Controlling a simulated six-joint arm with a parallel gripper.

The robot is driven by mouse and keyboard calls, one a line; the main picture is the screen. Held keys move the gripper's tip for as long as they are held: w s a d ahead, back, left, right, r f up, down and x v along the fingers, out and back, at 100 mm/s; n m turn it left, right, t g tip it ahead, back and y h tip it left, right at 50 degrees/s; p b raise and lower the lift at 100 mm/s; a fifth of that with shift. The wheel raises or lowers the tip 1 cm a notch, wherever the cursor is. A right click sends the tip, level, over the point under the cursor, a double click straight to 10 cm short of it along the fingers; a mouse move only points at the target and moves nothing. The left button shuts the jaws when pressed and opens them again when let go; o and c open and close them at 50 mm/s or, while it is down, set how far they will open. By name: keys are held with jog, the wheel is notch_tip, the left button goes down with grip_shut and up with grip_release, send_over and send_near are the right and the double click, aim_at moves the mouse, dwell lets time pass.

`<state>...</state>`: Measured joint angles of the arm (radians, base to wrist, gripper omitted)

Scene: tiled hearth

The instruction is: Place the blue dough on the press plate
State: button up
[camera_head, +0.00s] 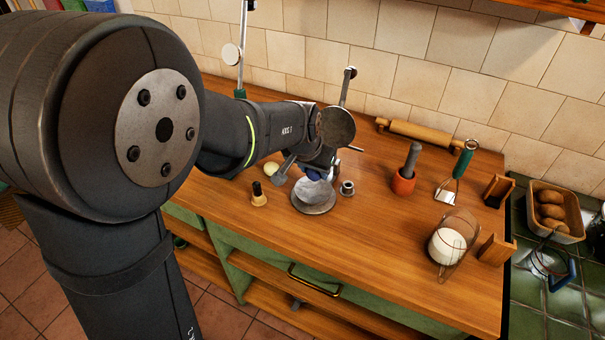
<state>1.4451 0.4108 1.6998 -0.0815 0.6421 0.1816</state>
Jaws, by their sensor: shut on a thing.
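The press stands on the wooden counter, with its round grey lower plate (298,204) low on the counter. A round dark disc (337,127) is raised above and behind it, beside my wrist. My gripper (315,176) is low over the back of the lower plate, shut on the blue dough (314,175). Only a small dark blue patch of the dough shows; my gripper hides the rest. I cannot tell whether the dough touches the plate.
A small wooden-handled tool (258,196) stands left of the plate, and a small metal piece (347,188) sits to its right. A mortar with a pestle (404,181), a masher (456,170) and a rolling pin (421,132) are farther right.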

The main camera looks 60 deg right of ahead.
aim_at(312, 178)
jog(key=shift+f, duration=2)
jog(key=shift+f, duration=0.1)
jog(key=o, duration=0.9)
jog(key=shift+o, duration=0.2)
jog(key=v, duration=1.2)
